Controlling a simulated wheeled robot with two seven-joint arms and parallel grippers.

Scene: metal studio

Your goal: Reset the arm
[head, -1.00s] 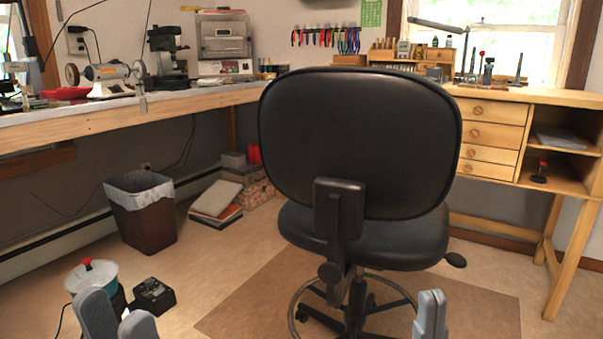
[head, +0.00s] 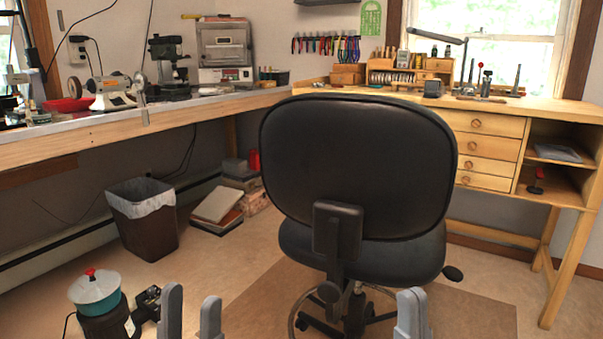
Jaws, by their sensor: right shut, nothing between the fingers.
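My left gripper (head: 191,312) shows at the bottom of the head view, left of the chair. Its two grey fingers stand upright with a clear gap between them, and nothing is seen in the gap. My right gripper (head: 411,312) shows at the bottom, in front of the chair's right side. Its grey fingers are together and hold nothing. The rest of both arms is outside the view.
A black office chair (head: 357,165) stands ahead on a brown floor mat (head: 470,310). A teal pot with a red knob (head: 95,292) is at the lower left. A bin (head: 146,225) stands below the left workbench (head: 100,138). A wooden desk (head: 492,150) is at right.

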